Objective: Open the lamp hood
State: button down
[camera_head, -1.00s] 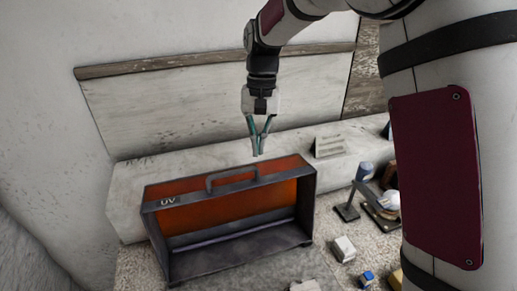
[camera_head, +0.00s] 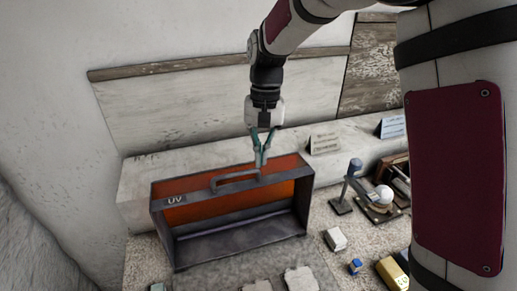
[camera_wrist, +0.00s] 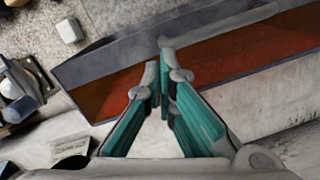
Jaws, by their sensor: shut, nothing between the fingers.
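The lamp hood (camera_head: 180,199) is a dark box-like frame with an orange panel (camera_head: 205,208) and "UV" on its upper front bar. A grey bar handle (camera_head: 234,178) is fixed along that bar. In the head view my gripper (camera_head: 260,164) points down over the hood's back edge, near the handle's right end. Its teal fingers are shut and empty. The wrist view shows the shut fingertips (camera_wrist: 160,70) over the orange panel (camera_wrist: 222,68), with the handle (camera_wrist: 215,25) just beyond them. I cannot tell whether they touch the hood.
Right of the hood stand a small lamp-like stand (camera_head: 343,203), a white sphere on a holder (camera_head: 383,195), a white block (camera_head: 335,239) and a blue block (camera_head: 355,267). A pale ledge (camera_head: 140,180) and wall lie behind. Pale slabs (camera_head: 300,280) lie in front.

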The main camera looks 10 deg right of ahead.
jog(key=shift+s+d+r+p, duration=0.1)
jog(key=shift+s+r+p, duration=0.15)
jog(key=shift+s, duration=0.6)
jog(key=shift+w+f, duration=0.25)
dwell(0.3)
